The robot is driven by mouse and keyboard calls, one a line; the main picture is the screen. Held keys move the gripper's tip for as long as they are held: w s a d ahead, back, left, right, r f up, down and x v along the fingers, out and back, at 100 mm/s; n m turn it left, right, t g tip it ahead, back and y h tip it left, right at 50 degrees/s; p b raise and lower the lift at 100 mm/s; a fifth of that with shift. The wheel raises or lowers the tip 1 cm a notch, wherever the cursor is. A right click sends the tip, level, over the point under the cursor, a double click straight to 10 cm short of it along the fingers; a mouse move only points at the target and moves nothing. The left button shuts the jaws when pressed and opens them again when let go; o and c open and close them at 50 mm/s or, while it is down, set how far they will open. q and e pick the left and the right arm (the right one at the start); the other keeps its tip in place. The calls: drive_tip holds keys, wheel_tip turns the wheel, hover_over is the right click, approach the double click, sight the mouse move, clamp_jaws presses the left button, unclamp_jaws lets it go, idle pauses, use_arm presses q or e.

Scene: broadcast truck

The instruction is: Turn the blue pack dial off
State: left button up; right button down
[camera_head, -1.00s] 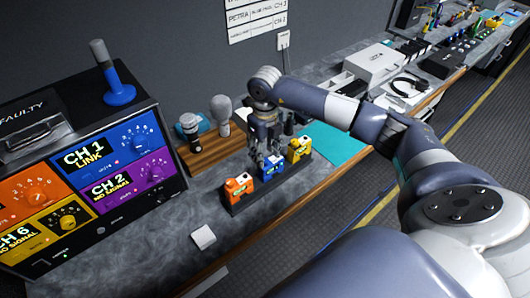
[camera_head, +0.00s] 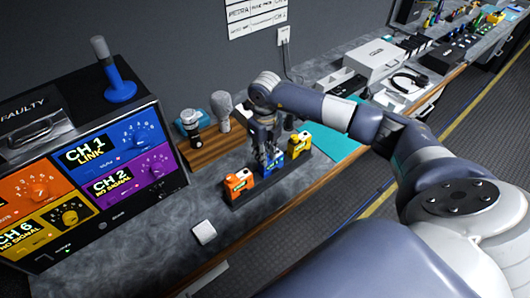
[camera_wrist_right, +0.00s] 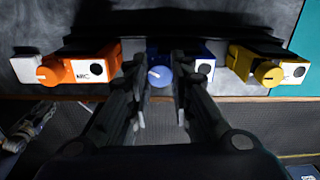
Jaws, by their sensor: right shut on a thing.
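The blue pack (camera_head: 272,162) stands between an orange pack (camera_head: 238,185) and a yellow pack (camera_head: 299,145) in a dark holder on the counter. Its round blue dial (camera_wrist_right: 159,76) with a pale pointer mark shows in the right wrist view. The pointer slants towards the upper left. My right gripper (camera_wrist_right: 159,80) is shut on the dial, one finger on each side. In the head view my right gripper (camera_head: 264,152) hangs over the blue pack and hides part of it. My left gripper is not in view.
A rack with coloured channel panels (camera_head: 85,165) stands at the left. Microphones on a wooden block (camera_head: 205,148) are behind the packs. A small white block (camera_head: 204,232) lies in front. The grey counter between is clear.

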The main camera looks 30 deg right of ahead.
drive_tip(key=shift+w+f+n+b, duration=0.1)
drive_tip(key=shift+f+n+b, duration=0.1)
drive_tip(key=shift+n+b, duration=1.75)
drive_tip(key=shift+r+n+b, duration=0.15)
drive_tip(key=shift+n+b, duration=0.8)
drive_tip(key=shift+b, duration=0.35)
drive_tip(key=c, duration=1.4)
unclamp_jaws()
wheel_tip(320, 180, up, 12)
